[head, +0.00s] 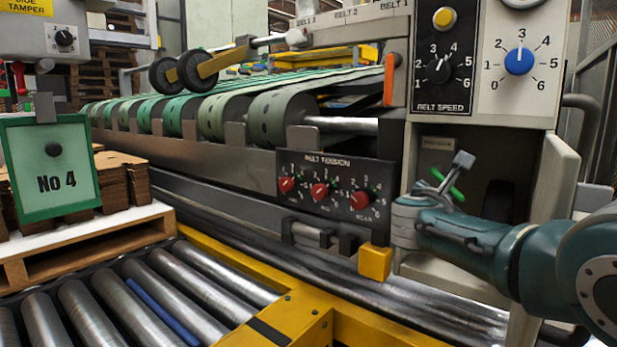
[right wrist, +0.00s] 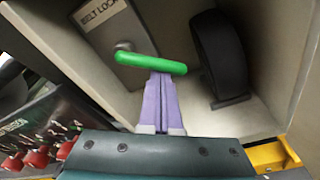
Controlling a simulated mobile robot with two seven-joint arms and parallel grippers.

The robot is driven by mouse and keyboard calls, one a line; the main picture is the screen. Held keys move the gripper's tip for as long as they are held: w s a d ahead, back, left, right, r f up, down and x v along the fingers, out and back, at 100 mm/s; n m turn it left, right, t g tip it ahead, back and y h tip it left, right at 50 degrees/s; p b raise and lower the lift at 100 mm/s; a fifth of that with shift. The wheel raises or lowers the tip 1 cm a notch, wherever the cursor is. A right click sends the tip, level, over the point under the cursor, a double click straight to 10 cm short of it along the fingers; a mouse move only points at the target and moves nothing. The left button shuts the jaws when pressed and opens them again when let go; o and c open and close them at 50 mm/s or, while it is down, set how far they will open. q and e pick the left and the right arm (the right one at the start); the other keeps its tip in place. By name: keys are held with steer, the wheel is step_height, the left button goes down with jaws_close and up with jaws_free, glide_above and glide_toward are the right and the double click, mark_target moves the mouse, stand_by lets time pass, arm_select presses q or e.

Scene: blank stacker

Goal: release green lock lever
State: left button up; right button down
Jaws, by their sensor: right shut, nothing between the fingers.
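The green lock lever (right wrist: 150,63) is a rounded green bar in the recess below the belt lock label (right wrist: 97,14). In the head view the lever (head: 449,184) is tilted, beside a grey metal piece (head: 463,160). My right gripper (right wrist: 160,80) is shut, its pale purple fingers together and empty. The fingertips meet the lower edge of the green bar in the right wrist view; whether they touch it I cannot tell. In the head view my right arm comes in from the right in front of the recess. My left gripper is in neither view.
A black wheel-like part (right wrist: 222,57) stands right of the lever inside the recess. The recess walls are close around the gripper. The belt tension panel (head: 335,185) with red knobs and a yellow block (head: 375,262) are to the left. The belt speed panel (head: 443,62) is above.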

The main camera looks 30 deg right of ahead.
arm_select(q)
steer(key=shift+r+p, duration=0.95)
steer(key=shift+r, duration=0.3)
arm_select(e)
steer(key=shift+s+d+r+n+g, duration=0.15)
steer(key=shift+s+r+n, duration=0.1)
steer(key=shift+n, duration=0.35)
steer(key=shift+s+r+n+g, duration=0.15)
steer(key=shift+s+r+n, duration=0.05)
steer(key=shift+n, duration=0.4)
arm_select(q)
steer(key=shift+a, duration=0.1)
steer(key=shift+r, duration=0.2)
arm_select(e)
steer(key=shift+s+r, duration=0.1)
